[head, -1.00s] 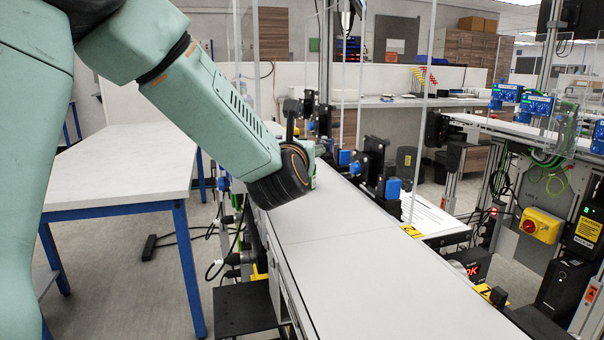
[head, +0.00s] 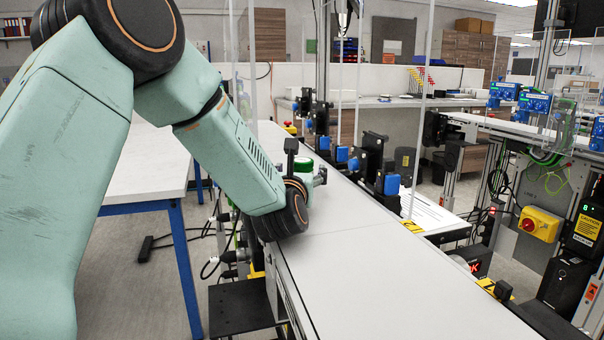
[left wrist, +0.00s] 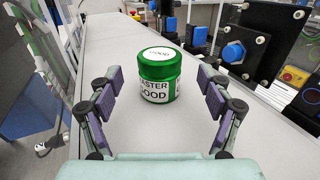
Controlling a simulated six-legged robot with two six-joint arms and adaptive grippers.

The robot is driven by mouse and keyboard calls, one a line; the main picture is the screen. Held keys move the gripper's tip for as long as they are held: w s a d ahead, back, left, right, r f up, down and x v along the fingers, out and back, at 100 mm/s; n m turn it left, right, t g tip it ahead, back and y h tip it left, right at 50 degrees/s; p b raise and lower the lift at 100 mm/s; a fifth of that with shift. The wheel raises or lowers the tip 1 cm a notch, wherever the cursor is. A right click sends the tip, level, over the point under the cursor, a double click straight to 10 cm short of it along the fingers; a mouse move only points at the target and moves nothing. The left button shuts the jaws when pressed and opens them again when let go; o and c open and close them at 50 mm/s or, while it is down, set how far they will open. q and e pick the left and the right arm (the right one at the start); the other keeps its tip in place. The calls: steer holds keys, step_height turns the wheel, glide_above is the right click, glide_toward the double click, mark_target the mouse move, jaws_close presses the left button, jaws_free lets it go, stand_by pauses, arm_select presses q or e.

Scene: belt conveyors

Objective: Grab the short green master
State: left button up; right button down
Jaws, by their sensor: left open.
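The short green master is a small green jar with a white label and a white-topped lid. In the left wrist view the green master (left wrist: 158,77) stands upright on the conveyor belt, ahead of and between my open left fingers (left wrist: 155,100). Neither finger touches it. In the head view the green master (head: 303,165) is partly hidden behind my left wrist. My left gripper (head: 305,178) is low over the belt and mostly hidden by the wrist. My right gripper is not in view.
The conveyor belt (head: 370,265) is bare toward the front. Black sensor blocks with blue parts (head: 390,184) line its right edge. Clear panels stand along the belt. A white table (head: 145,165) is at the left, and a yellow emergency-stop box (head: 541,224) is at the right.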

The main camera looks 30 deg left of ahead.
mark_target(302, 159)
arm_select(q)
steer(key=x, duration=0.5)
steer(key=c, duration=1.4)
steer(key=shift+r, duration=0.1)
steer(key=shift+c, duration=1.2)
